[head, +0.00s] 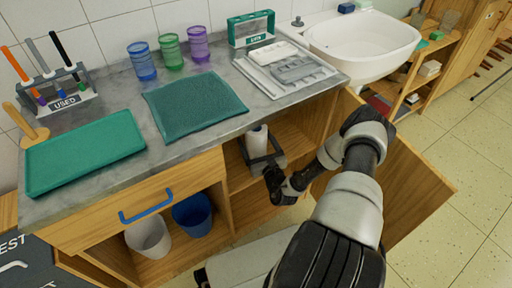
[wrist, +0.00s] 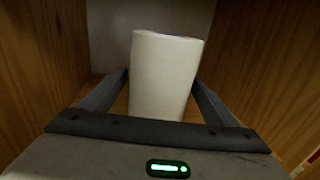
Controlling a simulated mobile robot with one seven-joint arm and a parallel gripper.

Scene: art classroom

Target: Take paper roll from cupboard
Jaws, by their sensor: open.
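A white paper roll (head: 257,139) stands upright inside the open cupboard (head: 235,163) under the counter. In the wrist view the paper roll (wrist: 164,76) fills the middle, standing between the two fingers. My gripper (head: 264,150) reaches into the cupboard from the front; in the wrist view my gripper (wrist: 163,88) is open, with a finger on each side of the roll. Small gaps seem to show beside the roll, and I cannot tell whether either finger touches it. The roll's base is hidden behind the gripper body.
Wooden cupboard walls stand close on both sides of my gripper. The open cupboard door (head: 415,185) is right of my arm. A white bin (head: 148,238) and a blue bin (head: 194,215) stand in the left compartment. The counter (head: 205,125) above holds cups, a green mat and trays.

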